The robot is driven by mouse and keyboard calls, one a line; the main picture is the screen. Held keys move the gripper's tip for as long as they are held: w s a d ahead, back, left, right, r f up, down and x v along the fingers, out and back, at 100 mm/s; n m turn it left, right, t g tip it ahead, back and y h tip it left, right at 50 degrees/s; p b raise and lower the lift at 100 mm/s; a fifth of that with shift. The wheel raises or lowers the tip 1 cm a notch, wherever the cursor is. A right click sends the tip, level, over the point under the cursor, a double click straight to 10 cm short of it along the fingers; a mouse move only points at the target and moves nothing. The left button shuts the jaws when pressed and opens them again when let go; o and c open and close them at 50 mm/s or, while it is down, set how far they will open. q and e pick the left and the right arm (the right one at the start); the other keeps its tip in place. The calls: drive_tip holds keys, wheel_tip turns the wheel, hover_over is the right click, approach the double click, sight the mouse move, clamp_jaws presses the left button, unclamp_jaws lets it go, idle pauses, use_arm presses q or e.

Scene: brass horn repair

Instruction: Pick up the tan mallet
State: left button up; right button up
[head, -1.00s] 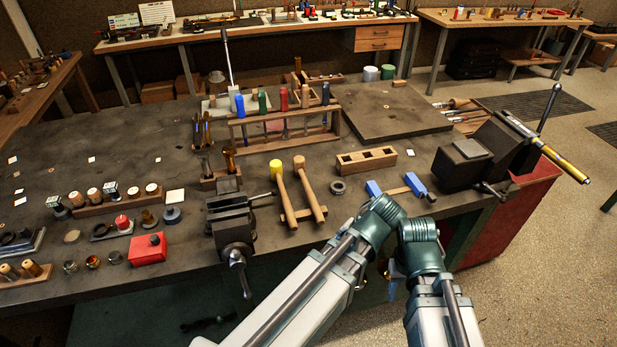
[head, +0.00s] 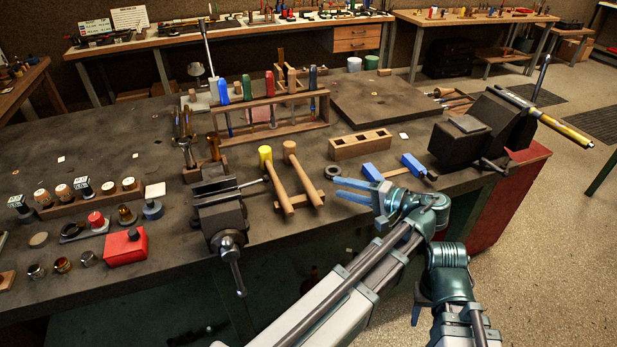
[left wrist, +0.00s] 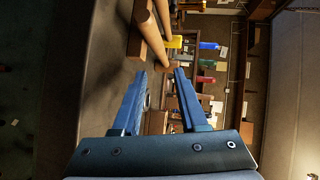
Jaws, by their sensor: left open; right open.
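The tan mallet (head: 304,178) has a wooden head and handle and leans on a small wooden rest near the bench's front edge. A yellow-headed mallet (head: 265,153) stands just left of it. My left gripper (head: 339,188) is open and empty, its blue fingers pointing left toward the tan mallet's handle, a little right of it and apart. In the left wrist view, the tan mallet's handle (left wrist: 149,32) lies beyond the open fingertips (left wrist: 160,73). My right gripper (head: 418,312) is low, off the bench front, partly hidden by its arm.
A dark vise (head: 222,220) stands left of the mallets. A wooden block with square holes (head: 360,144) and a dark ring (head: 333,171) are behind my left gripper. Blue blocks (head: 376,172) lie close beside it. A tool rack (head: 280,128) stands behind the mallets.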

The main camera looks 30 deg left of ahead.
sight(305, 175)
use_arm(q)
drive_tip(key=shift+w+d+f+y+b, duration=0.2)
drive_tip(key=shift+w+d+y+b, duration=0.1)
drive_tip(key=shift+w+b, duration=0.15)
drive_tip(key=shift+f+b, duration=0.15)
drive_tip(key=shift+b, duration=0.15)
drive_tip(key=shift+d+f+b, duration=0.15)
drive_tip(key=shift+f+b, duration=0.05)
drive_tip(key=shift+b, duration=0.1)
drive_tip(key=shift+w+a+f+b, duration=0.25)
drive_tip(key=shift+w+a, duration=0.05)
drive_tip(key=shift+a, duration=2)
drive_tip(key=shift+w+a+f+b, duration=0.2)
drive_tip(key=shift+w+a+f, duration=0.05)
drive_tip(key=shift+a, duration=2)
drive_tip(key=shift+w+a+f+b, duration=0.25)
drive_tip(key=shift+w+a, duration=0.05)
drive_tip(key=shift+a, duration=2)
use_arm(e)
drive_tip(key=f, duration=0.4)
drive_tip(key=shift+s+d+f, duration=0.15)
drive_tip(key=shift+d+f, duration=0.15)
drive_tip(key=shift+d, duration=0.05)
use_arm(q)
drive_tip(key=shift+c, duration=0.3)
clamp_jaws()
